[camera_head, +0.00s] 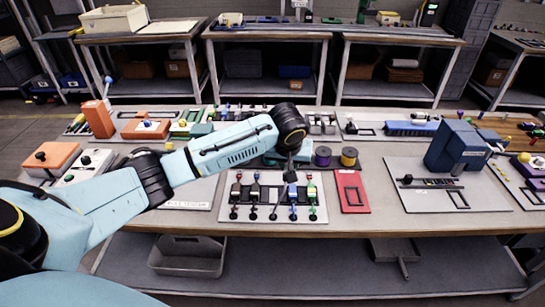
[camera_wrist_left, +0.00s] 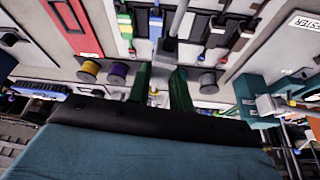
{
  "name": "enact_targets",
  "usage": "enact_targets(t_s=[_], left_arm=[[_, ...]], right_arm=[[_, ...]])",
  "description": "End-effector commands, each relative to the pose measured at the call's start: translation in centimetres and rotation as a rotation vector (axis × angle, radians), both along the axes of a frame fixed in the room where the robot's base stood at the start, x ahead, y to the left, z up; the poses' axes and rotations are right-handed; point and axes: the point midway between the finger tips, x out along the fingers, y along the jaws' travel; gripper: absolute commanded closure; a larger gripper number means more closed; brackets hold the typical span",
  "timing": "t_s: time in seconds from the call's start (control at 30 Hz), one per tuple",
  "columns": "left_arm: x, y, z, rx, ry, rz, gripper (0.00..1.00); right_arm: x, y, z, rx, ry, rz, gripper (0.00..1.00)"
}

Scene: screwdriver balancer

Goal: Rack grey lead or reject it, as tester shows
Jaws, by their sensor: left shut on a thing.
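My left gripper (camera_head: 291,168) is over the back of the pale lead rack (camera_head: 316,212), pointing down. In the left wrist view its dark green fingers (camera_wrist_left: 161,82) are close together, shut on what seems to be the grey lead (camera_wrist_left: 178,20), a grey stem with a dark block. The lead's lower part is hard to separate from the rack behind. The red tray (camera_head: 352,190) lies right of the rack, bare. A plate marked TESTER (camera_head: 185,204) lies left of the rack; my arm hides much of the tester.
A purple spool (camera_head: 323,156) and a yellow spool (camera_head: 349,156) stand behind the rack and red tray. A large blue machine (camera_head: 458,146) stands on the right. Orange blocks (camera_head: 50,158) are on the left. The bench front edge (camera_head: 400,232) is clear.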

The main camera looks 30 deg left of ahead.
Motion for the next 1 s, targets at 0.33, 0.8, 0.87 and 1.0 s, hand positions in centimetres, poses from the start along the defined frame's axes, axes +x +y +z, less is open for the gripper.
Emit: enact_targets(t_s=[0.33, 0.8, 0.87, 1.0], left_arm=[[1.3, 5.3, -4.3, 0.000, 0.000, 0.152, 0.99], [1.3, 5.5, -8.0, 0.000, -0.001, 0.155, 0.99], [1.2, 5.5, -8.7, 0.000, -0.001, 0.155, 0.99], [1.1, 5.4, -10.1, -0.001, 0.003, 0.155, 0.99]], right_arm=[[0.8, -0.4, 2.3, -0.005, -0.011, 0.001, 0.53], [1.0, -0.4, -2.0, -0.004, -0.016, -0.001, 0.53], [1.0, -0.4, -2.9, -0.004, -0.016, -0.002, 0.53], [1.0, -0.4, -3.7, -0.004, -0.016, -0.002, 0.53]])
